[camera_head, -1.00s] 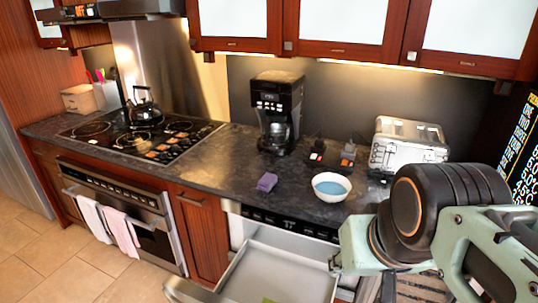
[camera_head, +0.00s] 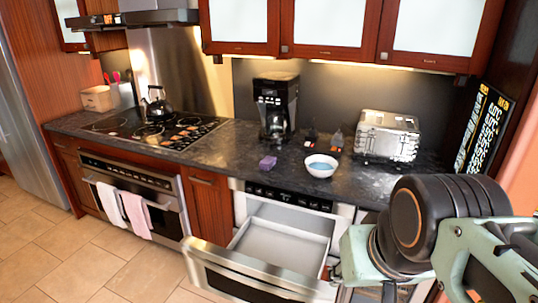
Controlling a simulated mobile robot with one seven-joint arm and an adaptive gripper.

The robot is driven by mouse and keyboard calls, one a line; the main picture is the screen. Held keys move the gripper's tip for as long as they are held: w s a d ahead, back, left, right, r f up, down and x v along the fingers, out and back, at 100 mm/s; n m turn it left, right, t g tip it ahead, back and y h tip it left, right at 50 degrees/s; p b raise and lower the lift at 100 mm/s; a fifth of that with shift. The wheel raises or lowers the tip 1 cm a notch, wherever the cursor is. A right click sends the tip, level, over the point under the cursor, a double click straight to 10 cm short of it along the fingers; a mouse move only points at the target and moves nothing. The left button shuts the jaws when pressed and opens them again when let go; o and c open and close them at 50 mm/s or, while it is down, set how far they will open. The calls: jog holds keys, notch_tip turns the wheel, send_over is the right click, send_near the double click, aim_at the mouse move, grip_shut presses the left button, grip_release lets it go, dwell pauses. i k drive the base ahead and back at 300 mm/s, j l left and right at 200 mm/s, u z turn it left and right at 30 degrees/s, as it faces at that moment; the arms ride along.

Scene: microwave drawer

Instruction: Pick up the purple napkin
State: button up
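The purple napkin (camera_head: 268,162) is a small crumpled or folded piece on the dark countertop (camera_head: 225,165), between the coffee maker (camera_head: 275,105) and the front edge. A white bowl (camera_head: 321,166) stands just to its right. My arm fills the lower right of the view, well to the right of the napkin and apart from it. Only a small tip of my gripper (camera_head: 331,271) seems to show beside the arm, near the open drawer. The rest is hidden, so its opening cannot be seen.
Below the napkin, the microwave drawer (camera_head: 262,272) is pulled out in front of the counter. A toaster (camera_head: 387,135) and small dark items stand right of the coffee maker. The stove (camera_head: 160,132) with a kettle (camera_head: 157,106) is at left. Floor at lower left is clear.

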aim_at(267, 163)
jog(key=k+z, duration=0.15)
jog(key=z, duration=0.25)
jog(key=k+l+z, duration=0.1)
jog(key=z, duration=0.3)
jog(key=j+z, duration=0.2)
jog(key=z, duration=0.15)
jog(key=j+z, duration=0.15)
jog(key=z, duration=0.2)
jog(key=j, duration=4.65)
